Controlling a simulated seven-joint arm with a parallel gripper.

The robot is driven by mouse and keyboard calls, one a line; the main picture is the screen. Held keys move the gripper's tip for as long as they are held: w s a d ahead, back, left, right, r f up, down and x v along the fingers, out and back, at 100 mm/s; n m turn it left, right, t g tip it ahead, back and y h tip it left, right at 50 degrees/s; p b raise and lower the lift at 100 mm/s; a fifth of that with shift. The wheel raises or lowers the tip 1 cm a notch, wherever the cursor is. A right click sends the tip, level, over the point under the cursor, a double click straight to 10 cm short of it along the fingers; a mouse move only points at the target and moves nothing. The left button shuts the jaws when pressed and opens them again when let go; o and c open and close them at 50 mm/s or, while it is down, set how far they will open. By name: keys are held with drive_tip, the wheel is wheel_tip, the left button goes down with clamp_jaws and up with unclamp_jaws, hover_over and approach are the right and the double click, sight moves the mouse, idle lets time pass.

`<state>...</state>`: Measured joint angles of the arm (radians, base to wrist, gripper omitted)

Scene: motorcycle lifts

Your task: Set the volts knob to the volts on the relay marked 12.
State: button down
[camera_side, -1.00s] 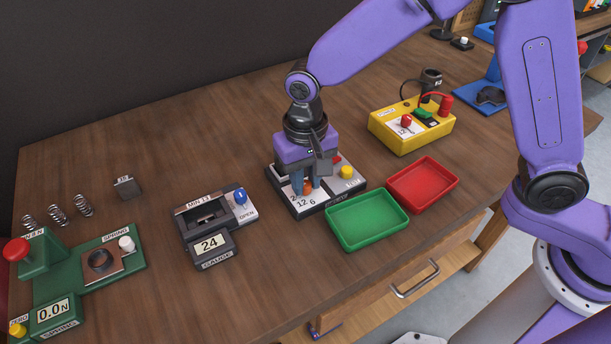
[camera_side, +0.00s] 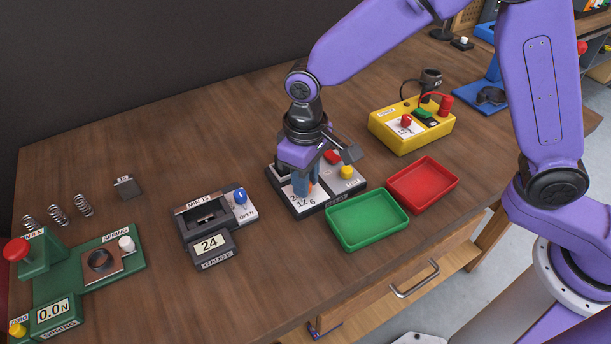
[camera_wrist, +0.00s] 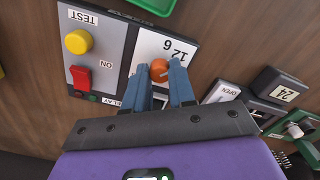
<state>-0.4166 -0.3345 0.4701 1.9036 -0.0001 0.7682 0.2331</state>
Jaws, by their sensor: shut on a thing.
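The tester box (camera_side: 345,184) on the bench has a white dial plate with 12 and 6 printed on it. The orange volts knob (camera_wrist: 160,68) sits on that plate (camera_wrist: 178,38). My gripper (camera_wrist: 161,75) is shut on the knob, with a blue finger on each side of it. In the side view my gripper (camera_side: 304,194) points down at the dial and mostly hides the knob. The knob's exact setting cannot be read. A small grey block (camera_side: 126,187), possibly a relay, stands at the left; its marking is too small to read.
The box also has a yellow button (camera_wrist: 78,41) and a red switch (camera_wrist: 81,78). A green tray (camera_side: 367,220) and a red tray (camera_side: 423,184) stand close by on the right. A gauge (camera_side: 210,243) reading 24 is to the left. A yellow box (camera_side: 411,126) stands behind.

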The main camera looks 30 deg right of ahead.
idle(0.3)
drive_tip(key=c, duration=0.9)
unclamp_jaws()
drive_tip(key=shift+c, duration=0.2)
drive_tip(key=shift+r, duration=0.1)
wheel_tip(320, 180, up, 17)
drive_tip(key=shift+r, duration=0.15)
drive_tip(key=shift+d, duration=0.1)
drive_tip(key=s+d+f+n, duration=0.3)
drive_tip(key=s+d+f, duration=0.2)
drive_tip(key=s+d, duration=0.6)
drive_tip(key=s+d+f+n, duration=0.3)
drive_tip(key=s+d+f, duration=0.2)
drive_tip(key=s+d, duration=0.6)
drive_tip(key=d, duration=0.2)
drive_tip(key=shift+s+d+n, duration=0.2)
drive_tip(key=shift+d+n, duration=0.1)
